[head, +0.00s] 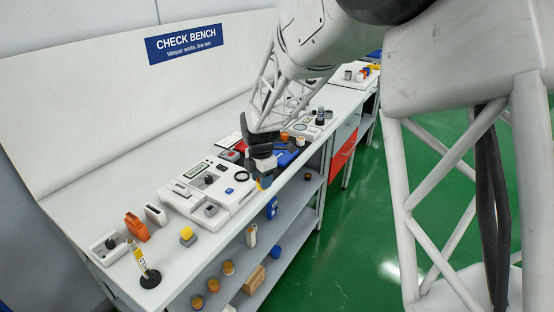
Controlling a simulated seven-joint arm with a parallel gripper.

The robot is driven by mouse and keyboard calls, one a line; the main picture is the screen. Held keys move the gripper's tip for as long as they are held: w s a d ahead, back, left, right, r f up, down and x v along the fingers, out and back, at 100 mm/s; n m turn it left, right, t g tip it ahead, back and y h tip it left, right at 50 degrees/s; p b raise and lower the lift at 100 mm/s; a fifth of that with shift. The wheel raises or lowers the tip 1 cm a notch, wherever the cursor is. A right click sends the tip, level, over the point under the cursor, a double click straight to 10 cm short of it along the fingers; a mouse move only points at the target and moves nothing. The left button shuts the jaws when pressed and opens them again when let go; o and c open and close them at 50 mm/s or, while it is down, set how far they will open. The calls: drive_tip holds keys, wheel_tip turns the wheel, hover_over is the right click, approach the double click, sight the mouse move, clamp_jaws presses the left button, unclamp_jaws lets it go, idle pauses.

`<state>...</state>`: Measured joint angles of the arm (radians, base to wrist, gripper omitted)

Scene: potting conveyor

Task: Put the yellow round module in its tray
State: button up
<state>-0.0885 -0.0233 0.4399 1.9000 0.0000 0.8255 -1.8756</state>
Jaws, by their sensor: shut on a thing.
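My gripper (263,178) is over the right part of the check bench, at the near edge just right of a white panel device. I cannot tell which item is the module's tray.
The white panel device (207,190) lies left of the gripper. The lower shelf (245,275) holds several small items. The bench's back strip is clear.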

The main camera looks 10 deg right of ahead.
drive_tip(key=w+d+f, duration=0.3)
drive_tip(key=w+d, duration=0.7)
drive_tip(key=d, duration=0.1)
drive_tip(key=shift+f, duration=0.35)
hover_over(280, 161)
drive_tip(key=shift+s+f, duration=0.3)
drive_tip(key=shift+f, duration=0.4)
drive_tip(key=shift+w, duration=0.1)
drive_tip(key=shift+w, duration=0.2)
drive_tip(key=shift+w+f, duration=0.1)
drive_tip(key=shift+f, duration=1.7)
drive_tip(key=shift+f, duration=0.15)
drive_tip(key=o, duration=1)
